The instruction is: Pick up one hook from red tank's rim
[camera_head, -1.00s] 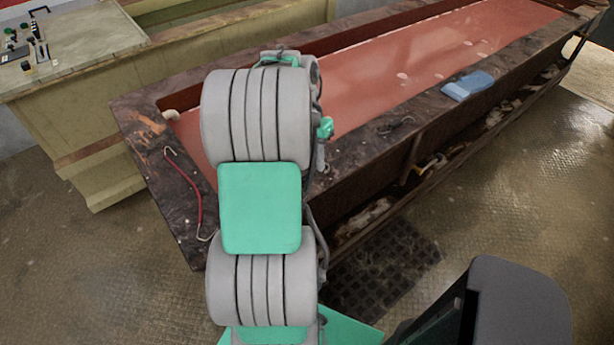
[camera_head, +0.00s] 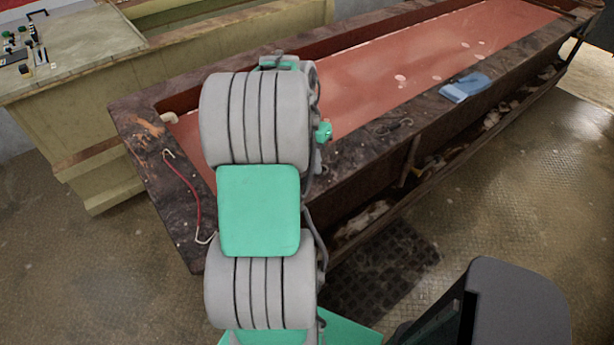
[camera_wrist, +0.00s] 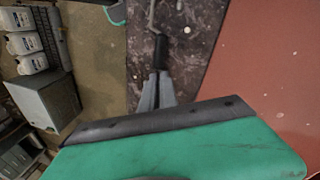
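The red tank (camera_head: 130,112) has a wide, dark, stained rim. A hook with a red shank and pale bent ends (camera_head: 186,190) lies on its left end. A dark hook (camera_head: 393,127) lies on the near rim, right of my arm. In the wrist view, a hook with a black grip (camera_wrist: 160,48) and a grey metal end lies over the rim, straight ahead of my gripper (camera_wrist: 159,76). The fingers look close together, with the black grip at their tips. I cannot tell whether they hold it. My arm hides the gripper in the head view.
A blue folded cloth (camera_head: 466,87) lies on the near rim farther right. Reddish liquid (camera_head: 400,75) fills the tank. A bench with a control panel (camera_head: 40,60) stands at the back left. White jugs (camera_wrist: 24,45) and a grey cabinet (camera_wrist: 42,98) stand beyond open floor.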

